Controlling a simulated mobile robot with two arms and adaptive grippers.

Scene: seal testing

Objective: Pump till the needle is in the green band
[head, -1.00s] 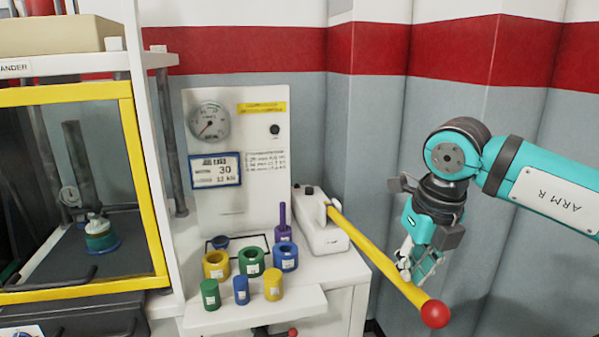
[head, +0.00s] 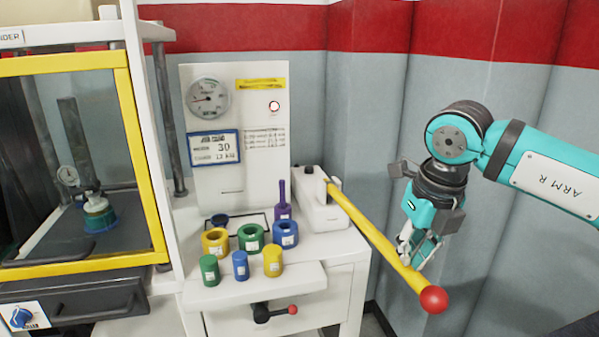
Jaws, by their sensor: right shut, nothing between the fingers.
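The pressure gauge (head: 208,98) is on the upper left of a white panel, its needle pointing left. A green band on its dial is too small to make out. The white hand pump (head: 320,213) sits at the right of the bench. Its yellow lever (head: 373,238) slopes down toward me to a red ball (head: 433,299). My right gripper (head: 412,256) is shut with nothing between its fingers, its tips at the lever near the ball. Whether they touch it is hard to tell. My left gripper is not in view.
Coloured rings and plugs, such as a green ring (head: 251,244), stand on the bench (head: 200,300) left of the pump. A yellow-framed cabinet (head: 130,140) stands left. The wall is close behind the lever.

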